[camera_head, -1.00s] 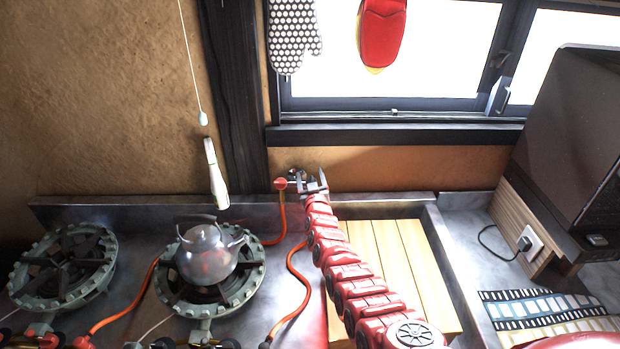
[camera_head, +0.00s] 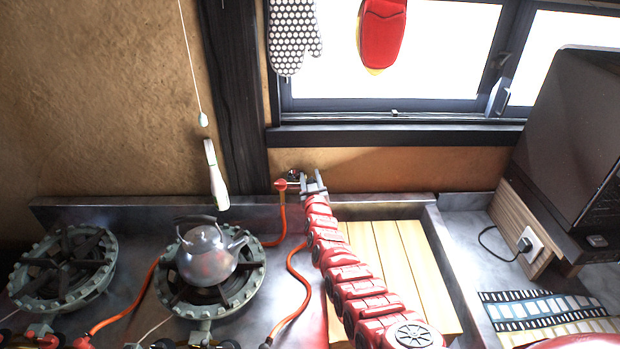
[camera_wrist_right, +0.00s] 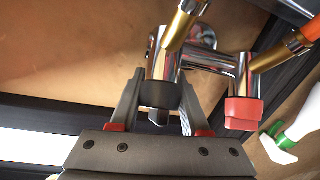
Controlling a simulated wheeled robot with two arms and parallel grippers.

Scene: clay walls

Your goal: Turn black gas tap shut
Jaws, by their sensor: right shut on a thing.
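The black gas tap (camera_wrist_right: 158,94) shows in the right wrist view on a chrome pipe fitting, between the fingers of my right gripper (camera_wrist_right: 158,110). The gripper is shut on it. A red tap (camera_wrist_right: 243,112) sits beside it on the same chrome fitting, outside the fingers. In the head view my right gripper (camera_head: 314,183) is at the wall, just right of the red tap (camera_head: 281,184), and the black tap is mostly hidden there. My left gripper is not in view.
An orange hose (camera_head: 283,222) runs down from the taps. A kettle (camera_head: 208,254) stands on the right-hand gas burner (camera_head: 255,283). A wooden board (camera_head: 405,255) lies under my right arm.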

